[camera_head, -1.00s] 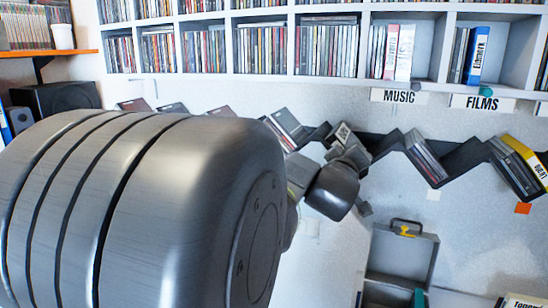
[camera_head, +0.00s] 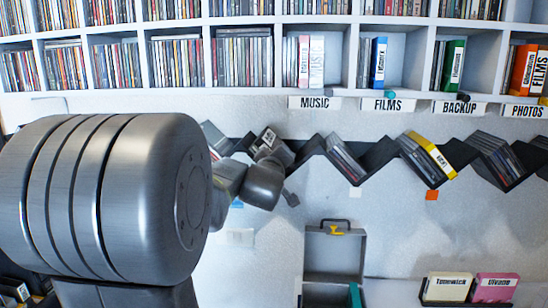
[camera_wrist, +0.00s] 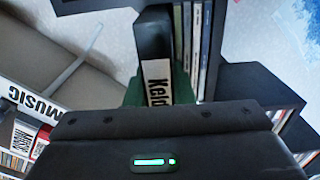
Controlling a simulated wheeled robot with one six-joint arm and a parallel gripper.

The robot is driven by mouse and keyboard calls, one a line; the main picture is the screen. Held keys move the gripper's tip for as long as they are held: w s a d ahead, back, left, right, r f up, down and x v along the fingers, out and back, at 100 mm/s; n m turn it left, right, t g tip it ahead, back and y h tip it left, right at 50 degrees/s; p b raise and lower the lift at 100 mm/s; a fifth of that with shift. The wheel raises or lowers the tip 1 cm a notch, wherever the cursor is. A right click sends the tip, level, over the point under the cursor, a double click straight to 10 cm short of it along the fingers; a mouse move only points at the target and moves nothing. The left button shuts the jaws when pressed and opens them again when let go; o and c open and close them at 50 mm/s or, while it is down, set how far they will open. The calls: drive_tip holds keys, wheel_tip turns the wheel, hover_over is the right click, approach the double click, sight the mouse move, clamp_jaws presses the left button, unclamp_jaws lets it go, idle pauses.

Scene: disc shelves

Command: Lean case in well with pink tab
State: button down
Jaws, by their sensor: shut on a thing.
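The dark case (camera_wrist: 154,45) with a white label reading "Keld…" is in my gripper (camera_wrist: 158,88), close beside several upright cases (camera_wrist: 196,45) in a dark well. I cannot tell whether it touches them. In the head view the held case (camera_head: 270,138) is at the zigzag rack, left of centre, above my gripper (camera_head: 266,156); my wrist hides part of that well. Visible tabs are blue (camera_head: 237,203), white (camera_head: 355,192) and orange (camera_head: 431,195). No pink tab shows.
The zigzag rack (camera_head: 380,155) runs along the wall, several wells holding cases, one yellow (camera_head: 430,152). Above is a disc shelf with labels such as MUSIC (camera_head: 314,102). Below stand an open grey box (camera_head: 334,262), a cream case (camera_head: 446,288) and a pink case (camera_head: 497,288).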

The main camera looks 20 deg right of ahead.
drive_tip(key=c, duration=1.2)
unclamp_jaws()
drive_tip(key=shift+o, duration=0.2)
drive_tip(key=v, duration=1.3)
drive_tip(key=shift+s, duration=0.4)
drive_tip(key=shift+a, duration=0.15)
drive_tip(key=x, duration=1.4)
drive_tip(key=shift+s+a+r, duration=0.1)
drive_tip(key=shift+s+a, duration=0.2)
